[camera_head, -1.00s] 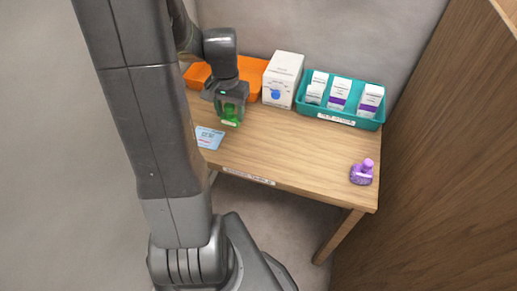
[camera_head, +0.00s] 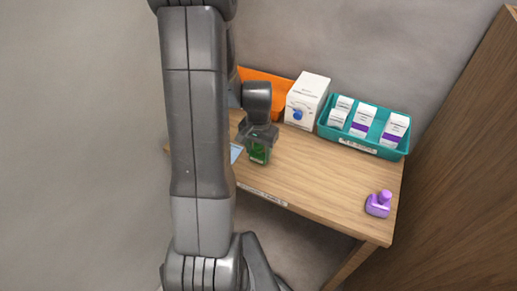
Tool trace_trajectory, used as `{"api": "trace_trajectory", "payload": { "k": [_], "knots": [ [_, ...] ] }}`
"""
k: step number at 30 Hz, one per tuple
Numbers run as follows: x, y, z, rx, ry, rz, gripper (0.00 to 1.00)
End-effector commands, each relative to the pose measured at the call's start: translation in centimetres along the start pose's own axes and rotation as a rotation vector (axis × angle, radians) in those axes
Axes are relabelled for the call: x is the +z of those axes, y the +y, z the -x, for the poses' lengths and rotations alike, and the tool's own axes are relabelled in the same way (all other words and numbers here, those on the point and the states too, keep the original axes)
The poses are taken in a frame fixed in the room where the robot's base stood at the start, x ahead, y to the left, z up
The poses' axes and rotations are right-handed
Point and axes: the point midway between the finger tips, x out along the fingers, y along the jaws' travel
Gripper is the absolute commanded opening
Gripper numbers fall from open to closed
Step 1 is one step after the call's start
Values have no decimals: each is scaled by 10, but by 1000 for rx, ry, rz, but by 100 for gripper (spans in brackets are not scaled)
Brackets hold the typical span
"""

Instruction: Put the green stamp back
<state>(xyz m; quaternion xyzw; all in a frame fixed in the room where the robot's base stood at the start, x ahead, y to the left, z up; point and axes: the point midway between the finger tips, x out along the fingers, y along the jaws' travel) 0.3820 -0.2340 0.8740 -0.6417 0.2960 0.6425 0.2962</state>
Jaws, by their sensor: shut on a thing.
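My gripper (camera_head: 257,155) is shut on the green stamp (camera_head: 258,152) and points down over the left part of the wooden table. The stamp shows green between the fingers, which hide part of it. I cannot tell whether it touches the tabletop. A purple stamp (camera_head: 378,204) stands at the table's front right corner. A light blue card (camera_head: 236,152) lies just left of my gripper, partly hidden by my arm.
An orange bin (camera_head: 270,85) stands at the back left. A white box (camera_head: 307,100) with a blue dot stands beside it. A teal tray (camera_head: 388,151) holds several small white boxes at the back right. The table's (camera_head: 320,180) middle and front are clear. A wooden cabinet (camera_head: 460,180) borders the right.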

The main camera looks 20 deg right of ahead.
Motion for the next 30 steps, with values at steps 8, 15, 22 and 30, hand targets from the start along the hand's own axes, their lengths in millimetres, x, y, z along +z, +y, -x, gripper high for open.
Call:
{"api": "trace_trajectory", "payload": {
  "k": [8, 15, 22, 30],
  "knots": [
    [0, 0, -2, 0, 1, 0, 36],
    [0, 0, -3, 0, 0, 0, 72],
    [0, 0, -2, 0, 0, 0, 72],
    [-1, 0, 22, -2, 6, 0, 72]
  ]
}}
